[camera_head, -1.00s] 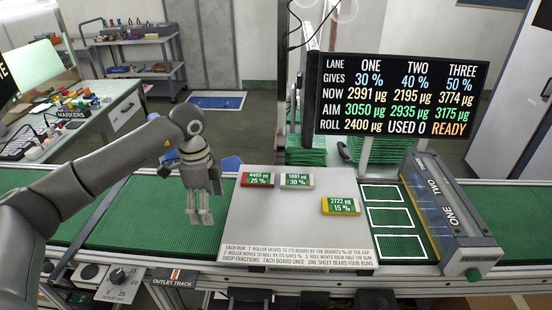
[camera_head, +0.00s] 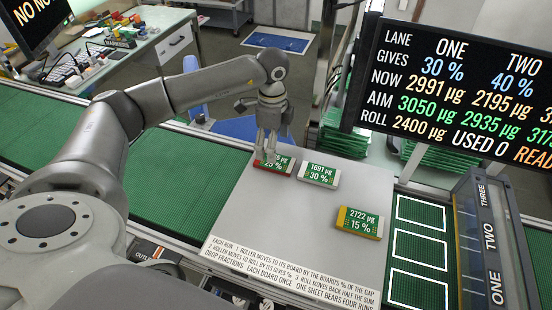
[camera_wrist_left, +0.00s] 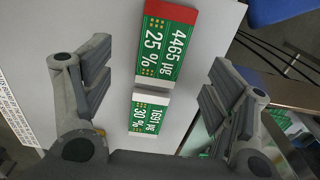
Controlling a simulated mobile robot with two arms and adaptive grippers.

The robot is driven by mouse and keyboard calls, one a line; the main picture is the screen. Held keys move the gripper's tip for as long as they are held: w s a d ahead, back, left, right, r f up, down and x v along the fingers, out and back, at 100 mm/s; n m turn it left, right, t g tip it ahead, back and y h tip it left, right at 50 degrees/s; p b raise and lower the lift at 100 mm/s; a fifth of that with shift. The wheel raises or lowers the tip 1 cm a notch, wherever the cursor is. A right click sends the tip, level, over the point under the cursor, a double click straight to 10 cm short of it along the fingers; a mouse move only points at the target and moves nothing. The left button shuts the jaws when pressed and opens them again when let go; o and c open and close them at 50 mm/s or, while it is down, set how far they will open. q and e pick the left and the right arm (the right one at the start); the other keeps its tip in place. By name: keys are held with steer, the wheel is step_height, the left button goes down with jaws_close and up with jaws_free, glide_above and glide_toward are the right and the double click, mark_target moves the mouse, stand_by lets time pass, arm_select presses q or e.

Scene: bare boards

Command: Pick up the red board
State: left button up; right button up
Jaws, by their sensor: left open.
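The red board (camera_head: 272,164), red at its edge with a green label reading 4465 µg and 25 %, lies on the grey plate (camera_head: 290,215) near its back left. My left gripper (camera_head: 268,150) is above it and hides part of its label in the head view. In the left wrist view the red board (camera_wrist_left: 168,45) lies between the spread fingers of my left gripper (camera_wrist_left: 157,88), toward the top, with the fingers apart from it. The gripper is open and empty. My right gripper is not in view.
A white board (camera_head: 319,174) marked 1691 µg, 30 % lies close beside the red one. A yellow board (camera_head: 360,222) marked 2722 µg, 15 % lies further right. White-outlined slots (camera_head: 419,250) and a lane roller unit (camera_head: 490,240) are at the right.

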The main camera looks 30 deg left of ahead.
arm_select(q)
steer(key=shift+f, duration=0.45)
steer(key=shift+w+f, duration=0.15)
steer(key=shift+f, duration=0.1)
step_height(320, 180, down, 4)
steer(key=p, duration=0.2)
steer(key=shift+a+f+p, duration=0.1)
steer(key=shift+f+p, duration=0.15)
steer(key=shift+p, duration=0.05)
steer(key=shift+f, duration=0.25)
steer(key=shift+w+f, duration=0.1)
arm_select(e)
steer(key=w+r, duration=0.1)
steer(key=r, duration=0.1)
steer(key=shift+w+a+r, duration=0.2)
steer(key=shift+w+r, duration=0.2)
arm_select(q)
steer(key=shift+c, duration=0.4)
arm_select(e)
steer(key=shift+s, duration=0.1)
arm_select(q)
steer(key=c, duration=1.1)
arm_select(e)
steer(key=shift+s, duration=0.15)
arm_select(q)
steer(key=shift+o, duration=0.2)
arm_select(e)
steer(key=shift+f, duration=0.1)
